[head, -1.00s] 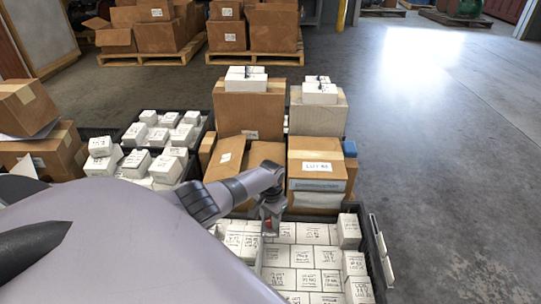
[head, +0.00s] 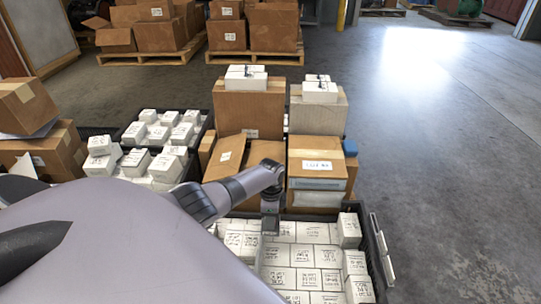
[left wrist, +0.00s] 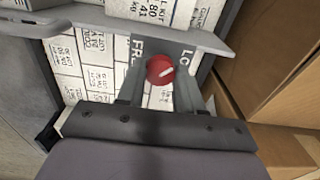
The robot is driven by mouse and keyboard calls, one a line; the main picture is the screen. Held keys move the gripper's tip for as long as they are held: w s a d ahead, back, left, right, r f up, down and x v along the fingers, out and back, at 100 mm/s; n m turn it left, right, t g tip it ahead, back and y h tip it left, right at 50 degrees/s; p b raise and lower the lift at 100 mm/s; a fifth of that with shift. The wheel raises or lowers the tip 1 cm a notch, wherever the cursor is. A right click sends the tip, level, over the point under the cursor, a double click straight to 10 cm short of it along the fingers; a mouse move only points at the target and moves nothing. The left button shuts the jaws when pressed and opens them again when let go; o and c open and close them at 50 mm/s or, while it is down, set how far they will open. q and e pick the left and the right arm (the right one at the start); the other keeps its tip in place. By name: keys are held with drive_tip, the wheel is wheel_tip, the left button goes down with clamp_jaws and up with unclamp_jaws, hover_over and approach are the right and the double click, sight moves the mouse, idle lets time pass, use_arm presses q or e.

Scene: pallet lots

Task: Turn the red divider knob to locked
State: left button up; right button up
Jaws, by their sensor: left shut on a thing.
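The red knob (left wrist: 160,70) is round with a white pointer mark, which points right and slightly up in the left wrist view. It sits on a grey divider (left wrist: 100,20) lettered "FR…" on the left and "LO…" on the right, the rest of both words being covered. The mark leans toward the "LO…" side. My left gripper (left wrist: 160,84) is shut on the knob, one finger on each side. In the head view the left gripper (head: 270,222) points down at the back of the near crate, and the knob is hidden. My right gripper is not in view.
The near black crate (head: 377,245) holds rows of white labelled boxes (head: 305,256). Brown cartons (head: 318,170) stand close behind and right of my gripper. Another crate of white boxes (head: 165,135) is at left. Open floor (head: 450,180) lies right.

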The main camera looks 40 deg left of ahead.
use_arm(q)
drive_tip(key=shift+m, duration=0.8)
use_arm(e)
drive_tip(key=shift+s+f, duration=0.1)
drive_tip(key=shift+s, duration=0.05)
use_arm(q)
drive_tip(key=o, duration=1)
drive_tip(key=shift+o, duration=0.2)
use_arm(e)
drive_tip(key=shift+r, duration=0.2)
use_arm(q)
drive_tip(key=shift+r+p, duration=0.35)
drive_tip(key=shift+r, duration=0.25)
wheel_tip(320, 180, up, 5)
drive_tip(key=p, duration=0.3)
drive_tip(key=shift+f, duration=0.2)
drive_tip(key=shift+r+p, duration=0.45)
drive_tip(key=shift+r, duration=0.25)
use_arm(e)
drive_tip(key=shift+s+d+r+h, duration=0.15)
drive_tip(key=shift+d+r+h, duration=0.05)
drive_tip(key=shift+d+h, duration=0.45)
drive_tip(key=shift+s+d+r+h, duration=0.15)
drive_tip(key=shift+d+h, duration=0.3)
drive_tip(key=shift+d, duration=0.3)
